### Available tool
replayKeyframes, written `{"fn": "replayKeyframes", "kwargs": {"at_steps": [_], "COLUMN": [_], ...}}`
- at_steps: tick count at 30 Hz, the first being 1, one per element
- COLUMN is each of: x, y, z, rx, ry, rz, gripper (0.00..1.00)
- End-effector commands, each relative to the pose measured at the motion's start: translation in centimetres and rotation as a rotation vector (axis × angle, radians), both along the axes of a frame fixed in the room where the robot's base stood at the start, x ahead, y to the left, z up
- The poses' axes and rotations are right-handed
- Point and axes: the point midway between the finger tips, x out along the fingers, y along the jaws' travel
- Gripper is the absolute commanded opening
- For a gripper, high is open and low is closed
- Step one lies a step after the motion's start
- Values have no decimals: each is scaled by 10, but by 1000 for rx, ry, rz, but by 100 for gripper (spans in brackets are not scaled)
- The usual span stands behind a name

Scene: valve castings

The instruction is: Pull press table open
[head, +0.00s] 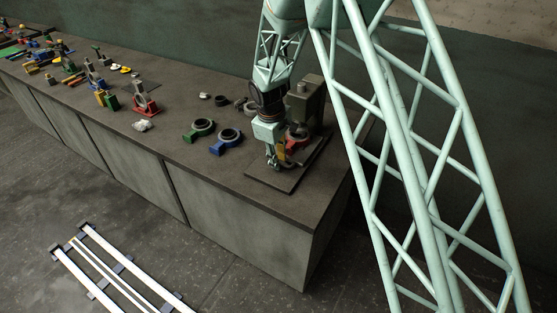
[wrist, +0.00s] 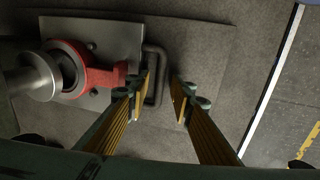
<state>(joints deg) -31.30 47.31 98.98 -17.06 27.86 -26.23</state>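The press (head: 305,98) stands at the right end of the bench, and my arm partly hides it in the head view. The wrist view shows its grey press table (wrist: 115,33) with a dark U-shaped handle (wrist: 160,65) on the right edge. A red ring-shaped casting (wrist: 97,74) lies on the table, close to the silver ram (wrist: 36,78). It also shows in the head view (head: 297,142). My gripper (wrist: 163,88) is open. Its fingers appear on either side of the handle bar, with a visible gap on the right; contact on the left is unclear.
A dark base plate (head: 272,184) lies under the press near the bench edge. Green (head: 199,130) and blue (head: 227,140) ring castings lie left of my gripper. Several more parts stand further left. A white-striped rack or rail (head: 115,270) is on the floor.

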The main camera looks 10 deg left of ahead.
Motion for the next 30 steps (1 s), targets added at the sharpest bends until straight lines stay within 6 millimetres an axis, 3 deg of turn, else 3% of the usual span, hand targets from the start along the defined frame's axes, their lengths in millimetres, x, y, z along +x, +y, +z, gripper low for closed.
{"fn": "replayKeyframes", "kwargs": {"at_steps": [4, 12, 20, 30], "x": [0, 0, -3, -48], "y": [0, 0, 1, 15], "z": [0, 0, 0, -2], "rx": [0, 0, 0, -1], "ry": [0, 0, 0, 0], "rz": [0, 0, 1, 3], "gripper": [21, 0, 0, 0]}}
